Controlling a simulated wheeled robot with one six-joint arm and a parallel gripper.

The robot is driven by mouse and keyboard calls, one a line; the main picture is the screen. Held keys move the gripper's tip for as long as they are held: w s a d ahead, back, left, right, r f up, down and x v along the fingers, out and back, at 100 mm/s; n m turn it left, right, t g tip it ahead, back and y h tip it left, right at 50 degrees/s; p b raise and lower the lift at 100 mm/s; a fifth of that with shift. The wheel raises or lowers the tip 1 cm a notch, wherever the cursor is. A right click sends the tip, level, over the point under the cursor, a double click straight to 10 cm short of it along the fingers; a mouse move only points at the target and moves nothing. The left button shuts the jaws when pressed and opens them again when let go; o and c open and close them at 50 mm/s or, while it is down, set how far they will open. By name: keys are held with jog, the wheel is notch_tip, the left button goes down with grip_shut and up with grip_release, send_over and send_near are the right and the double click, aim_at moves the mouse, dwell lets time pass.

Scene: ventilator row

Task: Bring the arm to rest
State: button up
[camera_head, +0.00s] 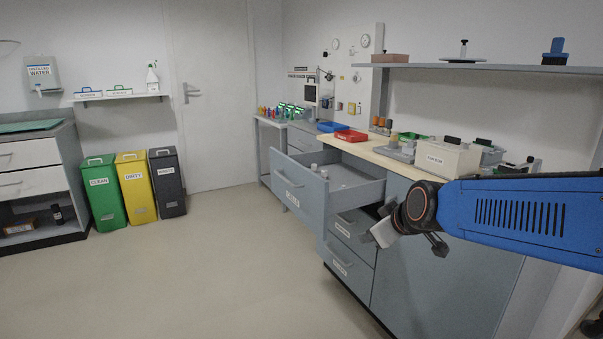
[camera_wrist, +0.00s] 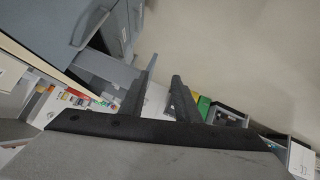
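My blue arm (camera_head: 520,215) reaches in from the right edge in the head view, in front of the grey cabinet (camera_head: 425,265). My gripper (camera_head: 412,228) is at its end, beside the pulled-out drawer (camera_head: 303,193) and to the right of it. In the wrist view the two dark fingers of my gripper (camera_wrist: 164,70) stand apart, with nothing seen between them. Part of the gripper is hidden behind the round arm joint in the head view.
The open drawer juts into the room and holds a few small items. The worktop (camera_head: 365,150) carries red and blue trays and a pale box (camera_head: 447,160). Green, yellow and black bins (camera_head: 167,185) stand by the back wall. The floor (camera_head: 190,275) at left is clear.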

jog(key=s+d+f+m+g+h, duration=0.1)
jog(key=s+d+f+m, duration=0.1)
jog(key=s, duration=0.7)
jog(key=s+d+f+m+g+h, duration=0.1)
jog(key=s+d+f+m+g, duration=0.1)
jog(key=s+d, duration=0.3)
jog(key=s+d+f+m+g, duration=0.1)
jog(key=s+d+f+m, duration=0.2)
jog(key=s, duration=1)
jog(key=shift+d+f+m+g+h, duration=0.3)
jog(key=shift+d+f+m+h, duration=0.1)
jog(key=shift+d+f, duration=0.15)
